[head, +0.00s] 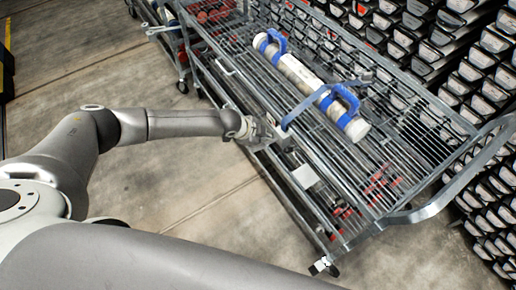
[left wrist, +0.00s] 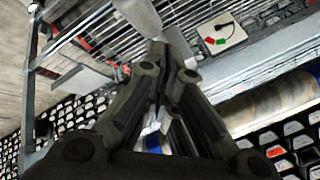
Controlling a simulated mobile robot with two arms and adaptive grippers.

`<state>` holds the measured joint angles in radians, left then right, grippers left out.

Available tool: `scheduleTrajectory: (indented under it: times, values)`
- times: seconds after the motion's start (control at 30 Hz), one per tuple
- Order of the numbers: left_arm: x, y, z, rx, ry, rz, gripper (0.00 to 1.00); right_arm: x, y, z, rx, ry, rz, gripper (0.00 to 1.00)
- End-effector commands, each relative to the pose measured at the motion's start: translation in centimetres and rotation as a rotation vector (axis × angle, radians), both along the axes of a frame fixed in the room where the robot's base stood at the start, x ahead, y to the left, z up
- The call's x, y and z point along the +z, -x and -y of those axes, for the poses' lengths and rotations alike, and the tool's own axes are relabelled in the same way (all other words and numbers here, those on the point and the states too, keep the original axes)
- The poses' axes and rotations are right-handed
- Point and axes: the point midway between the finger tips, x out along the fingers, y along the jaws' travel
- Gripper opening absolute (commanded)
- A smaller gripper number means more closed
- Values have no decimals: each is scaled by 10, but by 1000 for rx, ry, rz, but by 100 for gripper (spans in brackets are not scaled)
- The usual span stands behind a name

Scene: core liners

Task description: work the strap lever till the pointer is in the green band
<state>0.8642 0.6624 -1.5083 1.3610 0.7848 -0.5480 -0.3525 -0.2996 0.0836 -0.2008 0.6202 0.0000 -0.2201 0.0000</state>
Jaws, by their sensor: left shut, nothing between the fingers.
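The strap (head: 325,100), blue-grey, crosses the white core liner (head: 300,75), which lies on the cart between blue end fittings. In the left wrist view a small white gauge plate (left wrist: 222,35) has red and green patches and a dark pointer; I cannot tell which band the pointer is in. A pale rounded bar (left wrist: 138,14), possibly the lever, shows just beyond my fingers there. My left gripper (head: 276,136) is at the cart's near side, by the strap's near end. In the left wrist view its fingers (left wrist: 166,60) are shut and empty. My right gripper is not in view.
The wire-shelf cart (head: 395,170) has a raised tubular handle (head: 470,175) at the right. Racks of stacked core liners (head: 465,85) stand behind it. A white card (head: 305,176) hangs on the cart's near side. The concrete floor (head: 180,195) at the left is clear.

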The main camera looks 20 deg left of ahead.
Motion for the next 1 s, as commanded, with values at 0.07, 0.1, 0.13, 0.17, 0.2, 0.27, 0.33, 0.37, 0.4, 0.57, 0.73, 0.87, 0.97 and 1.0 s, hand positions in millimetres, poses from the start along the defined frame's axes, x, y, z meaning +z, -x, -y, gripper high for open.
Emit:
scheduleTrajectory:
  times: [0.07,0.1,0.13,0.17,0.2,0.27,0.33,0.37,0.4,0.57,0.73,0.87,0.97,1.0]
  values:
    - [-6,0,0,0,1,1,0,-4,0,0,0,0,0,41]
    - [-6,1,0,0,1,1,0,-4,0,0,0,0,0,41]
    - [-6,1,0,0,1,1,0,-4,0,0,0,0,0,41]
    - [-6,1,-1,0,1,1,0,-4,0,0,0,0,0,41]
    - [-6,1,0,0,1,1,0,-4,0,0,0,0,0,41]
    - [-6,1,0,0,1,1,0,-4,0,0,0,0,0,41]
    - [-6,1,0,0,1,0,0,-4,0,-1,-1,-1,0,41]
    - [-6,1,0,0,1,0,0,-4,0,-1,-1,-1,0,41]
    - [-6,1,0,0,1,0,0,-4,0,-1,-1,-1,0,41]
    - [-6,1,0,0,1,0,0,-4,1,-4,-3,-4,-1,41]
    - [-6,1,0,0,1,0,0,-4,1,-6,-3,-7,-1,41]
    - [-6,1,0,0,1,0,0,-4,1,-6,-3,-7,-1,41]
    - [-6,1,0,0,1,0,0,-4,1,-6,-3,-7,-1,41]
    - [-6,1,0,0,1,0,0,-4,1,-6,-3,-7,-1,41]
